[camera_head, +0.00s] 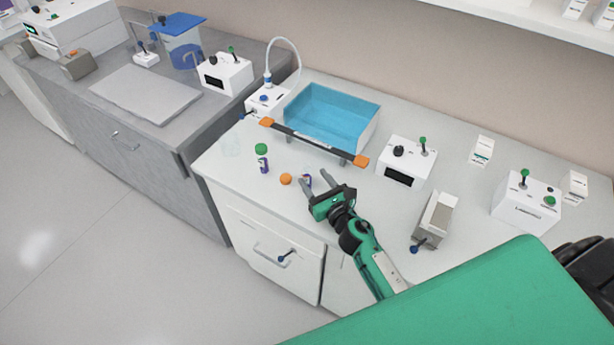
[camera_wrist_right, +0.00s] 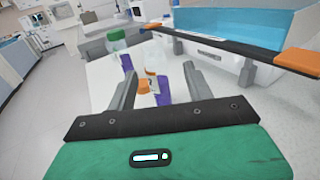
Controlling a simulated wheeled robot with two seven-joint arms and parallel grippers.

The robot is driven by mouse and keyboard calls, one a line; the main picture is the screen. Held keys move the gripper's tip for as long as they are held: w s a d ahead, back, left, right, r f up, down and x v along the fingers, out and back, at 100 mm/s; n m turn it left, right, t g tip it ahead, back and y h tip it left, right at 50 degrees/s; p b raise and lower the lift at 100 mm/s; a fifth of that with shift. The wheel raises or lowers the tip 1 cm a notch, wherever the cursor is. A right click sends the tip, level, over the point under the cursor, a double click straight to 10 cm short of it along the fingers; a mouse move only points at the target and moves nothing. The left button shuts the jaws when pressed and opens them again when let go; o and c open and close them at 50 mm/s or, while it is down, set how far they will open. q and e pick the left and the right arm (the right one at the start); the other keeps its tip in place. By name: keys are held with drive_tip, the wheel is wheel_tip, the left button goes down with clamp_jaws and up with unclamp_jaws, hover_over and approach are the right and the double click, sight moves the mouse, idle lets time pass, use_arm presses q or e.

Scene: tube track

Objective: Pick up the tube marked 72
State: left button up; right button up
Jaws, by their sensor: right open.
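I cannot read the number 72 on any tube. A green-capped tube with a purple label (camera_head: 263,165) is on the white bench, left of my right gripper; its green cap also shows in the right wrist view (camera_wrist_right: 116,36). A second small item with a purple label (camera_head: 307,180) is between or just beyond the right fingers, partly hidden; in the right wrist view its purple part (camera_wrist_right: 164,91) lies between them. An orange cap (camera_head: 285,179) is beside it. My right gripper (camera_head: 313,179) is open, with nothing held. My left gripper is out of view.
A dark bar with orange ends (camera_head: 312,142) stands on legs just behind the tubes, before a blue tray (camera_head: 331,118). White devices (camera_head: 405,163) and a grey box (camera_head: 436,219) stand to the right. The bench's front edge is near the gripper.

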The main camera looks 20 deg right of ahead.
sight(310, 176)
drive_tip(key=w, duration=0.2)
drive_tip(key=w+a, duration=0.1)
drive_tip(key=w, duration=0.1)
drive_tip(key=shift+a+f+p, duration=0.1)
drive_tip(key=shift+p, duration=0.25)
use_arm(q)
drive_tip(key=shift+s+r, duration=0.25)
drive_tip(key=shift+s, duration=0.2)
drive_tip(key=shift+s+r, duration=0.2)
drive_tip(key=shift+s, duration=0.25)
use_arm(e)
drive_tip(key=c, duration=1)
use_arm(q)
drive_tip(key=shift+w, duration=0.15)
